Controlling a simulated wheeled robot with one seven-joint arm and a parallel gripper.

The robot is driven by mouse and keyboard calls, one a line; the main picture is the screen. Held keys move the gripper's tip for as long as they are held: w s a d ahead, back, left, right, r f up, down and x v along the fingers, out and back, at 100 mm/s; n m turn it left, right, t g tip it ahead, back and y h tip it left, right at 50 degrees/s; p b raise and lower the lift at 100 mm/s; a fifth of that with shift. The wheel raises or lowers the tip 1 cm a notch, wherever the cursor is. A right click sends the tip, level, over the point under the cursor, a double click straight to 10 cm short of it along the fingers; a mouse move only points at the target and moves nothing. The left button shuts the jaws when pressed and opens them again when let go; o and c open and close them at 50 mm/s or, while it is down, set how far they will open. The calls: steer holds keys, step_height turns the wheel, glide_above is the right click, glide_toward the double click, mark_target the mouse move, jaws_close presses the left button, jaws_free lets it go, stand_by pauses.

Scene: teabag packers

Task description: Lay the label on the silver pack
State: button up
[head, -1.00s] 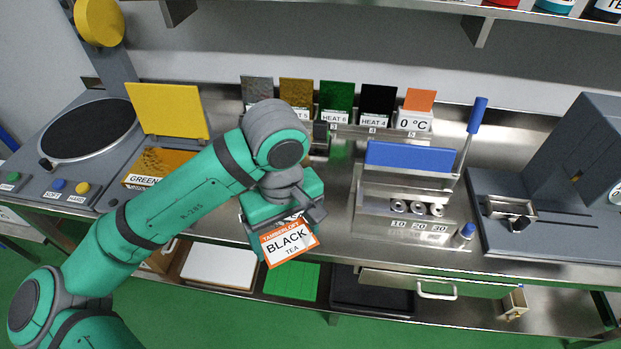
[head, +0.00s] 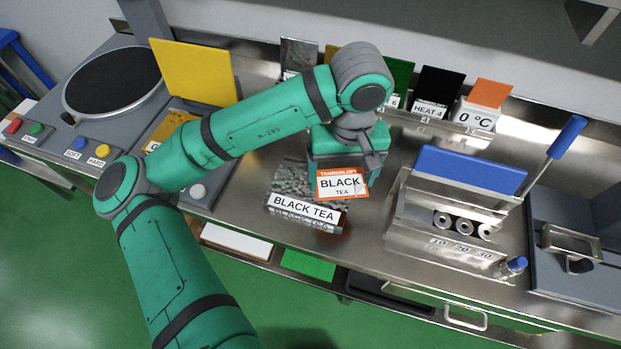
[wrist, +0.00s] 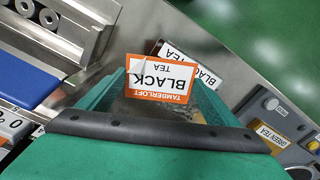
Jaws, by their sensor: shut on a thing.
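My gripper (head: 347,163) is shut on an orange-edged white label (head: 342,185) reading "BLACK TEA" and "TAMBERLOFT". The label hangs tilted below the jaws, and it also shows upside down in the wrist view (wrist: 160,80). The silver pack (head: 288,179) lies on the steel counter, its front strip reading "BLACK TEA". The label is over or just beside the pack's right end in the head view; I cannot tell whether they touch. In the wrist view the pack's white strip (wrist: 193,65) shows beyond the label, and the gripper hides much of the pack.
A steel unit with a blue flap (head: 470,171) and raised lever (head: 567,137) stands to the right. Upright coloured sample plates, including a black one (head: 438,88), line the back. A yellow lid (head: 195,72) and dark round plate (head: 112,80) are left.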

steer(key=w+a+f, duration=0.1)
steer(key=a+f, duration=0.1)
steer(key=w+a+f, duration=0.3)
steer(key=a+f, duration=0.1)
steer(key=f, duration=0.1)
steer(key=shift+w, duration=0.35)
steer(key=f, duration=0.3)
steer(key=shift+w+a, duration=0.2)
steer(key=shift+f, duration=0.35)
steer(key=shift+f, duration=0.25)
